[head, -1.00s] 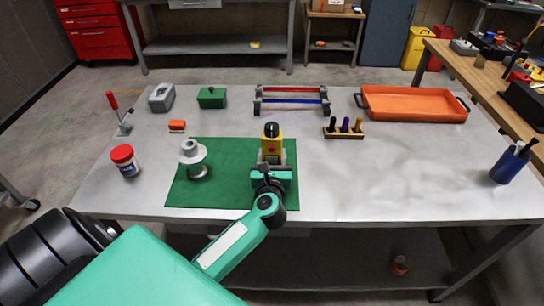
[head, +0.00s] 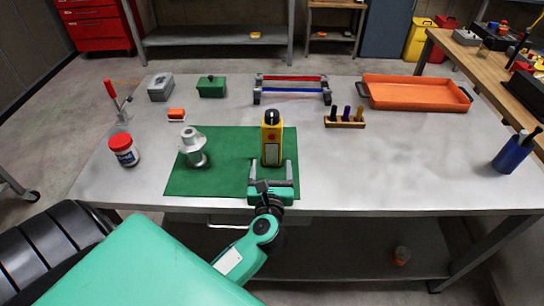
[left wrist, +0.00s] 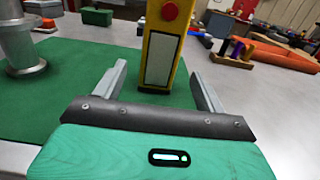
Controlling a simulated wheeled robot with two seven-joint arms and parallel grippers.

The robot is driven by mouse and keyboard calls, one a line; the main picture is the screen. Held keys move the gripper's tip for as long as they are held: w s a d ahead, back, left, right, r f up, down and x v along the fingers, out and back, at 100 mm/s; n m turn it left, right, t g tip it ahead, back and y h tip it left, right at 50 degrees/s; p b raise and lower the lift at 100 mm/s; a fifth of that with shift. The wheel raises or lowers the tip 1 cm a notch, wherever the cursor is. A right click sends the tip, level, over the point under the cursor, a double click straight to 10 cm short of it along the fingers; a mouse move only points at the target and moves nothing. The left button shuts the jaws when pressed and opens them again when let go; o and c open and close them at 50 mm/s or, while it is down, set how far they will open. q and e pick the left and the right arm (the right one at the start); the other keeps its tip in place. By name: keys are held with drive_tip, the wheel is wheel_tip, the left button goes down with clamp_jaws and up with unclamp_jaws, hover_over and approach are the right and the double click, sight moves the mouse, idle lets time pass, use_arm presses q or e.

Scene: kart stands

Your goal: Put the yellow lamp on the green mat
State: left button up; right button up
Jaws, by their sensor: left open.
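The yellow lamp (head: 271,140) stands upright on the right part of the green mat (head: 228,180), with a black top and a pale panel on its front. In the left wrist view the lamp (left wrist: 160,45) rises just beyond the fingertips, its base on the mat (left wrist: 75,98). My left gripper (head: 271,170) is open and empty at the mat's front right, in front of the lamp and apart from it. In the left wrist view its two fingers (left wrist: 160,85) are spread wide. My right gripper is not in view.
A grey metal flanged part (head: 193,148) stands on the mat's left side. A red-lidded jar (head: 124,151) is left of the mat. Behind are a green box (head: 211,87), a bar rack (head: 291,89), a peg block (head: 345,122) and an orange tray (head: 415,94). The table's right is mostly clear.

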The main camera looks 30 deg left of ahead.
use_arm(q)
drive_tip(key=shift+v, duration=1.25)
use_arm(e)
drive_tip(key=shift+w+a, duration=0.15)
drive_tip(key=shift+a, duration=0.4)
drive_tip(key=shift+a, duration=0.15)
